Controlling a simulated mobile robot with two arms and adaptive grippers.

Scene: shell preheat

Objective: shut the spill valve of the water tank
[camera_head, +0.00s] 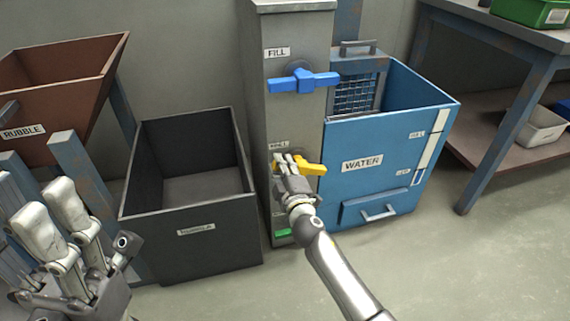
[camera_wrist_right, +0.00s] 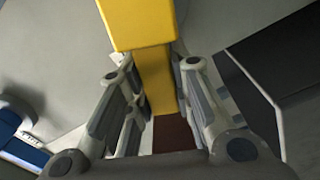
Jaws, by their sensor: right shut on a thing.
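The yellow valve handle (camera_head: 311,168) is on the front of the grey column (camera_head: 300,110), below a small label that is hard to read. It lies roughly crosswise. My right gripper (camera_head: 284,165) is shut on the left part of this handle. In the right wrist view the yellow handle (camera_wrist_right: 156,75) runs between the fingers. The blue water tank (camera_head: 385,145), labelled WATER, stands right of the column. My left gripper (camera_head: 85,225) is at the lower left, its fingers apart and empty, away from the valve.
A blue handle (camera_head: 303,81) labelled FILL sits higher on the column. A green part (camera_head: 283,233) shows low on it. A dark open bin (camera_head: 190,235) stands left of the column, with a brown RUBBLE hopper (camera_head: 75,90) behind. A table (camera_head: 490,30) is at right; floor is clear in front.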

